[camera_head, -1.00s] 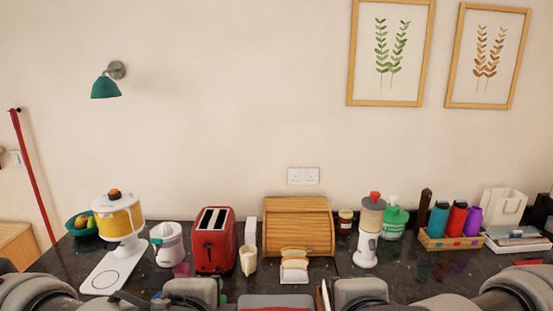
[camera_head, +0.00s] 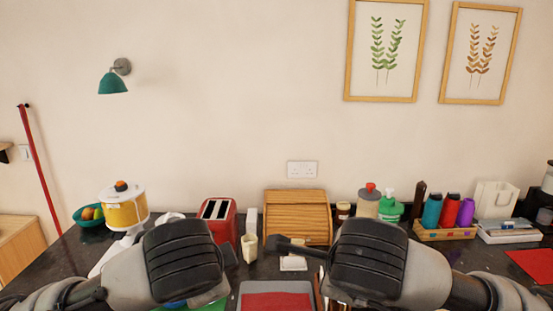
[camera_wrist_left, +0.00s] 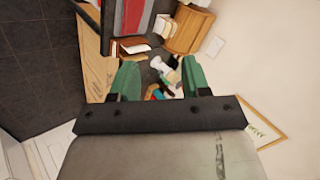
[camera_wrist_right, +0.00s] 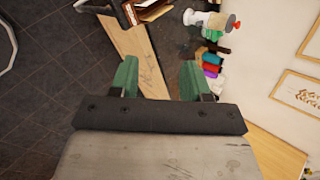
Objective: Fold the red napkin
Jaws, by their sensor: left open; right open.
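A flat red cloth-like piece (camera_head: 532,264) lies on the dark counter at the right edge of the head view, partly cut off. A second flat red surface (camera_head: 277,302) shows at the bottom middle, inside a grey rim; I cannot tell which of the two is the napkin. My left gripper (camera_wrist_left: 158,82) is open and empty in the left wrist view, above the counter items. My right gripper (camera_wrist_right: 160,80) is open and empty in the right wrist view.
A red toaster (camera_head: 217,217), a wooden bread box (camera_head: 298,216) and a yellow-and-white dispenser (camera_head: 124,210) stand along the back. At right are a green bottle (camera_head: 390,208), a wooden caddy with colored bottles (camera_head: 444,234) and a white holder (camera_head: 495,201).

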